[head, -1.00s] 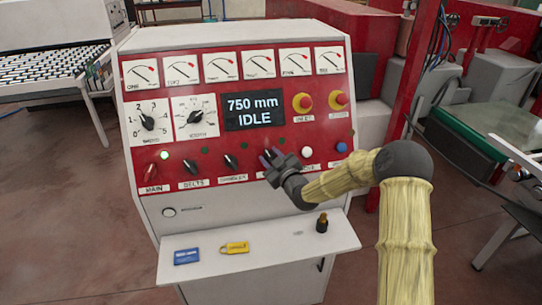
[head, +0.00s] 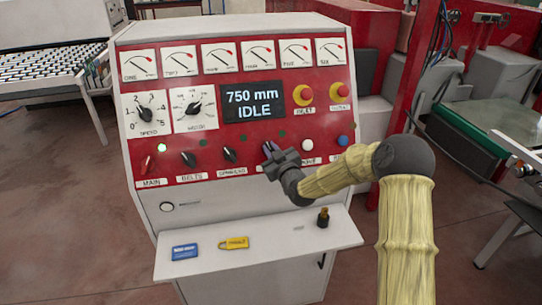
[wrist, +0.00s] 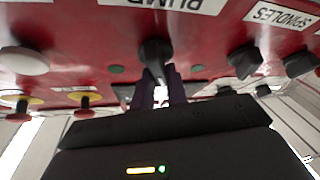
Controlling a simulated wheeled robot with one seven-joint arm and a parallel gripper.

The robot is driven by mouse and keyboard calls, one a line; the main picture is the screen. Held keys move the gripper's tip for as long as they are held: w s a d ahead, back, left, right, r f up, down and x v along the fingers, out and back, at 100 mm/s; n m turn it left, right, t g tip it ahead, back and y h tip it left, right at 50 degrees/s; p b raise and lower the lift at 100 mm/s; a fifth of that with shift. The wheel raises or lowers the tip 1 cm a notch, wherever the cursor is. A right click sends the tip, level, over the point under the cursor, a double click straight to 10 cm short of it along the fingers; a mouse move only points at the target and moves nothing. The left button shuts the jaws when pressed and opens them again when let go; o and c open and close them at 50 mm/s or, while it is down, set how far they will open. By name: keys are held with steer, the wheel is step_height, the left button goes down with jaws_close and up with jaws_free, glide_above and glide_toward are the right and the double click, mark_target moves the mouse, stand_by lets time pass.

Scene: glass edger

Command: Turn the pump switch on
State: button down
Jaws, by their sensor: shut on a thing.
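The pump switch (wrist: 155,50) is a black rotary knob on the red panel. In the wrist view, which is upside down, it sits under the white PUMP label (wrist: 175,4). My gripper (wrist: 160,85) is shut on this knob, one dark finger on each side.
The MAIN switch (head: 147,164) has a lit lamp above it. The BELTS (head: 189,159) and SPINDLES (head: 229,155) knobs are to the left, a white button (head: 307,145) to the right. The display (head: 253,105) reads 750 mm IDLE. A shelf (head: 285,237) juts out below.

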steer(key=m+b, duration=0.1)
steer(key=b, duration=0.1)
steer(key=m+t+h+b, duration=0.1)
steer(key=b, duration=0.1)
steer(key=shift+f+m, duration=0.35)
steer(key=shift+m, duration=0.05)
steer(key=m+t+h+b, duration=0.1)
steer(key=m+h+b, duration=0.2)
steer(key=m+b, duration=0.1)
steer(key=shift+m+b, duration=0.3)
steer(key=shift+b, duration=0.1)
steer(key=m+h+b, duration=0.2)
steer(key=m, duration=0.1)
steer(key=m+h, duration=0.1)
steer(key=shift+r+m+b, duration=0.25)
steer(key=shift+m+b, duration=0.05)
steer(key=shift+b, duration=0.1)
steer(key=shift+d+m+h+b, duration=0.1)
steer(key=shift+m+h+b, duration=0.25)
steer(key=shift+m+h, duration=0.65)
steer(key=shift+r+m, duration=0.1)
steer(key=shift+m, duration=0.3)
steer(key=c, duration=1.4)
jaws_free()
